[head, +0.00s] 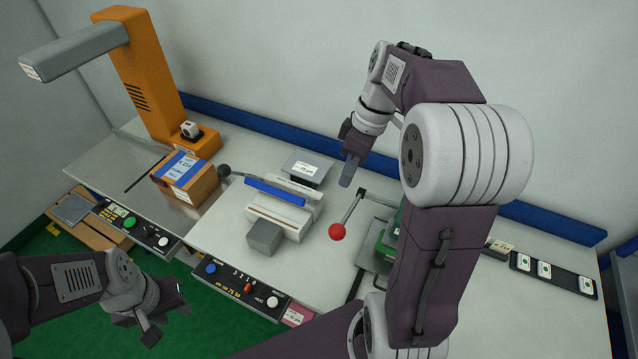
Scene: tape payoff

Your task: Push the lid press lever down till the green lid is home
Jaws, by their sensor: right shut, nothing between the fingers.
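A lever with a red ball knob (337,231) and a thin grey rod slopes from a dark pivot down toward the front left. My left gripper (168,318) is open and empty at the lower left, in front of the bench. How the lid sits is hidden.
A white device with a blue bar (275,192) and a black-knobbed handle (224,171) stands left of the lever. A cardboard box (186,181) sits by the orange column (150,80). A dark tray (553,275) with white pieces lies at right.

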